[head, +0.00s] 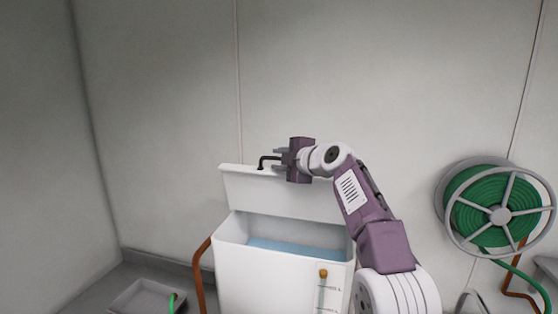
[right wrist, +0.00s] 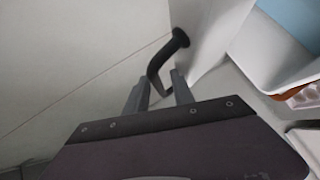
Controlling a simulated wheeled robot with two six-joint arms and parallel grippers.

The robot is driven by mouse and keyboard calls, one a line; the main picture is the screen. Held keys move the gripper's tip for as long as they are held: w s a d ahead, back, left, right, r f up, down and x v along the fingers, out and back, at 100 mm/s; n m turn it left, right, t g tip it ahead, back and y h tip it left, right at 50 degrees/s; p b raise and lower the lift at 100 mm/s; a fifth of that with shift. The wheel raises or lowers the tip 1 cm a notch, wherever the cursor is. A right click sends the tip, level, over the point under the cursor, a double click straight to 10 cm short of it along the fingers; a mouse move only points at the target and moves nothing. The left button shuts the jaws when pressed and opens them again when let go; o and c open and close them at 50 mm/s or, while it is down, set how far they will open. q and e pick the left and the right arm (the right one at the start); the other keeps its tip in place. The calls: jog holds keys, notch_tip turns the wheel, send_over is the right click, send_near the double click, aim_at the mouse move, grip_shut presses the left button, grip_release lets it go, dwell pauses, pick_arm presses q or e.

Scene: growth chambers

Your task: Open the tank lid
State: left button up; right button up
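The white tank (head: 280,285) stands against the back wall with light-blue water (head: 285,248) inside. Its white lid (head: 265,195) is raised at the back, standing steeply above the opening. A black bent handle (head: 264,160) is fixed at the lid's upper left edge. My right gripper (head: 279,158) is beside the handle, fingers apart. In the right wrist view, the handle (right wrist: 165,60) reaches down between the fingertips of the gripper (right wrist: 158,90), with visible space around it. The lid's edge shows just right of it. My left gripper is not in view.
A green hose reel (head: 500,215) hangs on the wall at the right. A grey tray (head: 145,298) lies at lower left, with a green hose end by it. A brown pipe (head: 199,275) runs along the tank's left side. The wall above is clear.

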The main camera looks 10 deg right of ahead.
jog(key=shift+s+d+f, duration=0.1)
jog(key=shift+s, duration=0.1)
jog(key=b+v, duration=0.5)
jog(key=v, duration=0.4)
jog(key=shift+b, duration=0.3)
jog(key=shift+w, duration=0.2)
